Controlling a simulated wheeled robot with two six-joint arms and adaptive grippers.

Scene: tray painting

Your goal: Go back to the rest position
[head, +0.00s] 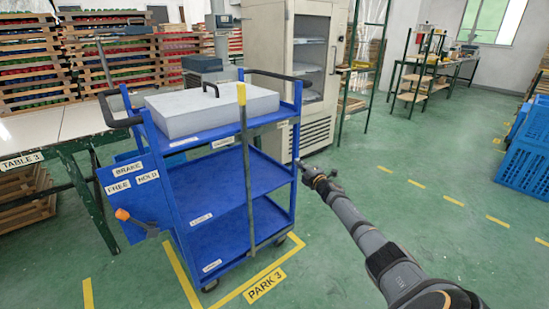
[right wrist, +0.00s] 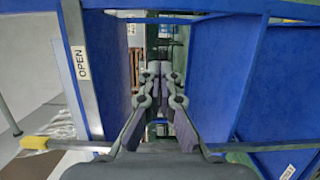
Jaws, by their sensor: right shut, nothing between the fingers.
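My right arm comes in from the lower right of the head view. Its gripper (head: 299,163) is beside the right front post of the blue cart (head: 225,175), at about middle shelf height. I cannot tell whether it touches the post. In the right wrist view the fingers (right wrist: 155,72) are together with nothing between them, and blue cart panels (right wrist: 219,75) show on both sides. An "OPEN" label (right wrist: 80,62) is on a post at the left there. My left gripper is not in view.
A grey box (head: 212,108) with a handle sits on the cart's top. A yellow-tipped bar (head: 246,160) stands upright at its front. Table 3 (head: 60,135) is at left, a cabinet (head: 290,60) behind, blue crates (head: 525,150) at far right. The green floor at right is clear.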

